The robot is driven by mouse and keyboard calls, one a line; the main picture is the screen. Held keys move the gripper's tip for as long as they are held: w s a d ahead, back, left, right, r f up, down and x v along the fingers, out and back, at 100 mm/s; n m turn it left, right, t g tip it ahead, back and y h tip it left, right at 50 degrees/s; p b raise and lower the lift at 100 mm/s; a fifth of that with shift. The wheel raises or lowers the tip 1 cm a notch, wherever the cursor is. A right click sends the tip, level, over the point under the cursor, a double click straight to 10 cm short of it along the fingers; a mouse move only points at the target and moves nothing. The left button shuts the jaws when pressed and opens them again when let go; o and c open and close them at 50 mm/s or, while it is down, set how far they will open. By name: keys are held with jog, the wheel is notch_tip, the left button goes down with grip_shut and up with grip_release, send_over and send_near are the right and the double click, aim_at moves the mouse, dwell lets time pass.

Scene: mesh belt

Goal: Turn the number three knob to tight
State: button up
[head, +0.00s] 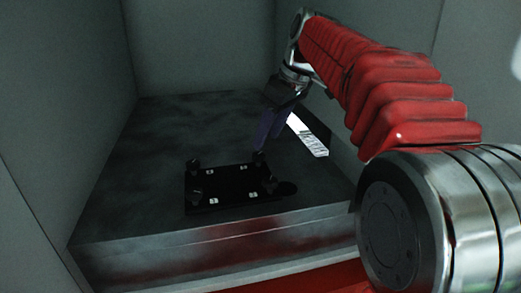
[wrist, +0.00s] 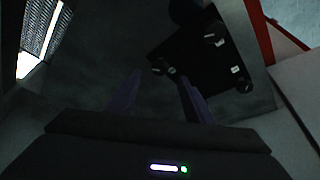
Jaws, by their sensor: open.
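A flat black plate (head: 232,186) lies on the grey bench, with a dark knob near each corner and small white labels beside them. The label numbers are too small to read, so I cannot tell which knob is number three. My gripper (head: 262,149) points down at the far right knob (head: 258,157). In the wrist view my gripper (wrist: 159,77) has its two purple fingers apart, and a knob (wrist: 158,68) shows between and just beyond the tips. Contact cannot be told. Other knobs (wrist: 245,86) show further right.
Grey walls enclose the back and sides. The bench top (head: 150,140) is clear left of and behind the plate.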

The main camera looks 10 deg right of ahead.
aim_at(259, 155)
jog(key=x, duration=0.6)
jog(key=shift+c, duration=0.5)
jog(key=shift+a, duration=0.1)
jog(key=c, duration=1)
jog(key=shift+o, duration=0.3)
